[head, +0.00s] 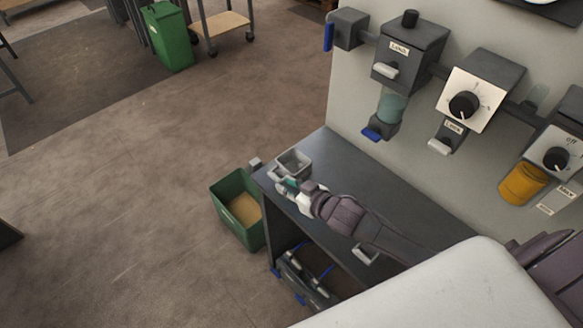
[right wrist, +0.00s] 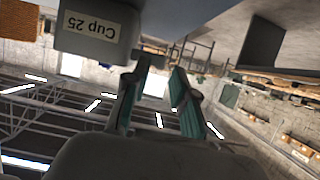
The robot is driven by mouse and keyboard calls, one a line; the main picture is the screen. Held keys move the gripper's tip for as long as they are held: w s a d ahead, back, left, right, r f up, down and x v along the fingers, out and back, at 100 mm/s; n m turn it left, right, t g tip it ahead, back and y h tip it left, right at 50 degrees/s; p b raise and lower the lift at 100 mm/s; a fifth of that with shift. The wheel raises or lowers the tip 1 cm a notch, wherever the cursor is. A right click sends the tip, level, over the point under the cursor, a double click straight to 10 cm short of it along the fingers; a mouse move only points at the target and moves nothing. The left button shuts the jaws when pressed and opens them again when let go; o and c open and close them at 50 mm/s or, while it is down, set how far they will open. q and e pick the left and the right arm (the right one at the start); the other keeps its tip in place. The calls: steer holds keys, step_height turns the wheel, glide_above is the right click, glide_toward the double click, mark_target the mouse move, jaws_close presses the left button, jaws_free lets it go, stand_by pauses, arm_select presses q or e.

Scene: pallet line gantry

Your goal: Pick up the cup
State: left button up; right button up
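The cup (head: 293,164) is a grey, square, open-topped container near the left end of the dark bench (head: 335,158). In the right wrist view the cup (right wrist: 92,38) is at the upper left, with its label "Cup 25" upside down. My right gripper (head: 284,187) is just in front of the cup in the head view. In the right wrist view its two green-padded fingers (right wrist: 160,70) are apart with nothing between them, and the cup is beside and beyond the fingertips. Whether a finger touches the cup is unclear. My left gripper is not in view.
A green bin (head: 228,186) stands on the floor by the bench's left end. A small grey block (head: 255,163) is at the bench's left edge. Dispensers and dial boxes (head: 480,90) hang on the wall above. The floor at left is mostly clear.

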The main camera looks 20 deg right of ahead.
mark_target(278, 179)
steer(key=shift+r+p+x, duration=0.15)
steer(key=shift+p+x, duration=0.2)
steer(key=shift+x, duration=1.2)
steer(key=shift+r+p+x, duration=0.15)
steer(key=shift+p+x, duration=0.15)
steer(key=shift+x, duration=1.25)
steer(key=shift+c, duration=0.2)
jaws_close()
